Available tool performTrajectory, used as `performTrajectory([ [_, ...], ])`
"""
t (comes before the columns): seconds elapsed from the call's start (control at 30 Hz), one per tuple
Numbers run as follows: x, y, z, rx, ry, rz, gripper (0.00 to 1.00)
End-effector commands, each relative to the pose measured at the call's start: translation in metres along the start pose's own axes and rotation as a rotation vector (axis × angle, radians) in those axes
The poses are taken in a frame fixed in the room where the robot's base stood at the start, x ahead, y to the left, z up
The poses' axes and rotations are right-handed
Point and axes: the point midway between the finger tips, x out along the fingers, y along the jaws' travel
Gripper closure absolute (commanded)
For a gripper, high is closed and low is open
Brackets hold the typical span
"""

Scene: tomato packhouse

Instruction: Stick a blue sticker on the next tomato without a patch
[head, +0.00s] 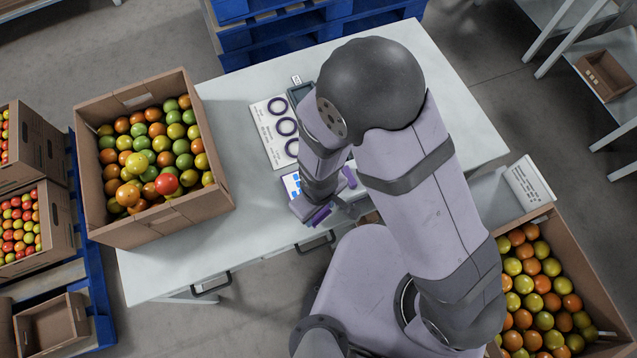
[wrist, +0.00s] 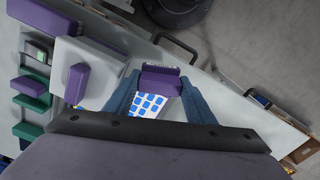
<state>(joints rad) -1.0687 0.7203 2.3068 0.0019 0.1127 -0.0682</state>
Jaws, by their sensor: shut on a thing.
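My gripper (head: 320,212) is low over the front part of the white table. In the wrist view its two blue-grey fingers (wrist: 158,92) are shut on a purple block (wrist: 161,80). A white sheet with blue stickers (wrist: 151,104) shows between the fingers, beside the block; I cannot tell whether they touch. In the head view a corner of the sticker sheet (head: 291,184) shows to the left of my arm, which hides the rest. Tomatoes (head: 137,163) in green, yellow, orange and red fill a cardboard box (head: 215,203) on the left. I see no blue patch on them.
A card with three dark rings (head: 262,128) lies on the table (head: 235,100) behind the sheet. More purple and green blocks (wrist: 78,82) show at left in the wrist view. Another tomato box (head: 598,275) stands at lower right. The table's front left is clear.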

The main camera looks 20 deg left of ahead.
Motion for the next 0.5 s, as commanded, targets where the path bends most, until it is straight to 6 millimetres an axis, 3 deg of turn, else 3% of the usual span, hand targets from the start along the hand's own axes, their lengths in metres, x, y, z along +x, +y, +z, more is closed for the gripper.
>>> performTrajectory([
  [0.2, 0.022, 0.0, 0.0, 0.0, 0.0, 0.0, 0.67],
  [0.5, 0.033, 0.0, 0.0, 0.0, 0.001, 0.0, 0.67],
])
